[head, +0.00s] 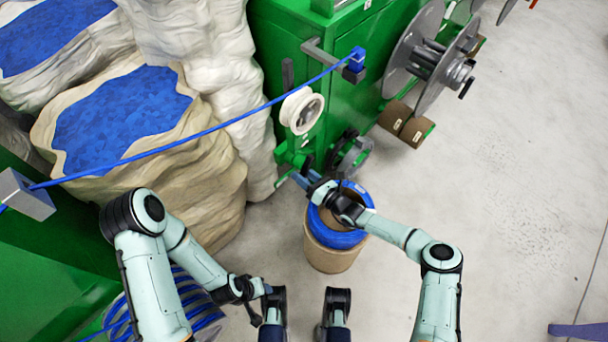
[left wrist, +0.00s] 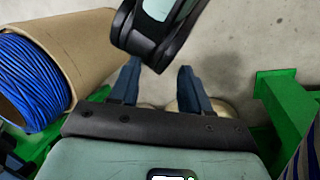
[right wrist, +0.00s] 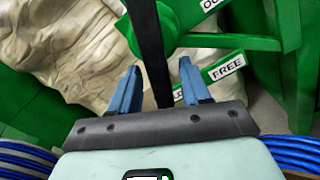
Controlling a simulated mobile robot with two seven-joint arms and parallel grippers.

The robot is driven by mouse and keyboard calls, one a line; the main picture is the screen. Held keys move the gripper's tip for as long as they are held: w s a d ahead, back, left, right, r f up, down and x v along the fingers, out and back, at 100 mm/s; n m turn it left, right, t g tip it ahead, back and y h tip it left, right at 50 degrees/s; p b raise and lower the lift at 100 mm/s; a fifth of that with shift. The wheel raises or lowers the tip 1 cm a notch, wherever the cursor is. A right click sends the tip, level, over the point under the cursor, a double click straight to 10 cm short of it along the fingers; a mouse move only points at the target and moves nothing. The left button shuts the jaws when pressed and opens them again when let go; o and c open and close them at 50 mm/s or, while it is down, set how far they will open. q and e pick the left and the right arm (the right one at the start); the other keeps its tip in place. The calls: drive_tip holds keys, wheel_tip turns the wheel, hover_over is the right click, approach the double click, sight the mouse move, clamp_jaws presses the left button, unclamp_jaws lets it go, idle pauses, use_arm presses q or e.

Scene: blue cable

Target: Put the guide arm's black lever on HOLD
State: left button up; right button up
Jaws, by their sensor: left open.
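The black lever (right wrist: 150,45) runs down from a green hub in the right wrist view. Its lower end lies between the fingers of my right gripper (right wrist: 158,80), which is open with a gap on each side. A green plate carries a FREE label (right wrist: 226,67), clear to the right of the lever. A second label ending in "LD" (right wrist: 183,93) is partly hidden by the right finger, close beside the lever's end. In the head view my right gripper (head: 303,178) is at the green guide parts (head: 287,155). My left gripper (left wrist: 158,75) is open and empty.
A cardboard drum with blue cable (head: 333,258) stands under my right wrist. The blue cable (head: 220,126) runs past a white pulley (head: 301,110) on the green machine (head: 268,50).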

use_arm(q)
drive_tip(key=shift+g+h, duration=0.3)
drive_tip(key=shift+g, duration=0.4)
drive_tip(key=s+r+p, duration=0.1)
drive_tip(key=s+d+r+p, duration=0.1)
drive_tip(key=s, duration=0.1)
drive_tip(key=s+d+r+p, duration=0.1)
drive_tip(key=shift+s+r, duration=0.15)
drive_tip(key=shift+r, duration=0.15)
use_arm(e)
drive_tip(key=v, duration=1.3)
drive_tip(key=shift+s, duration=0.15)
drive_tip(key=shift+d, duration=0.1)
drive_tip(key=shift+r, duration=0.1)
